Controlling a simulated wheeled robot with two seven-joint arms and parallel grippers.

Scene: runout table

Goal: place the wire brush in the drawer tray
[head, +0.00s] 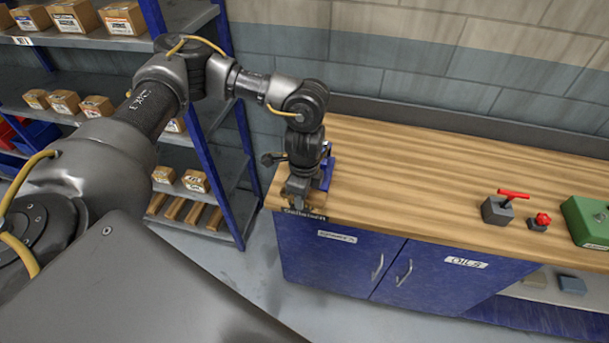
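My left arm comes in from the left, and my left gripper (299,196) points down at the left front corner of the wooden bench top (430,185). The gripper is small and dark here, and I cannot tell whether its fingers are open or shut or hold anything. A blue object (327,172) stands close beside it on the bench, partly hidden behind it; I cannot tell what it is. I cannot make out the wire brush or the drawer tray. My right gripper is not in view.
A grey block with a red T-handle (498,210), a small red-knobbed piece (539,222) and a green case (588,222) stand at the bench's right. The bench middle is clear. Blue cabinet doors (335,262) are shut below. Shelves with boxes (124,18) stand left.

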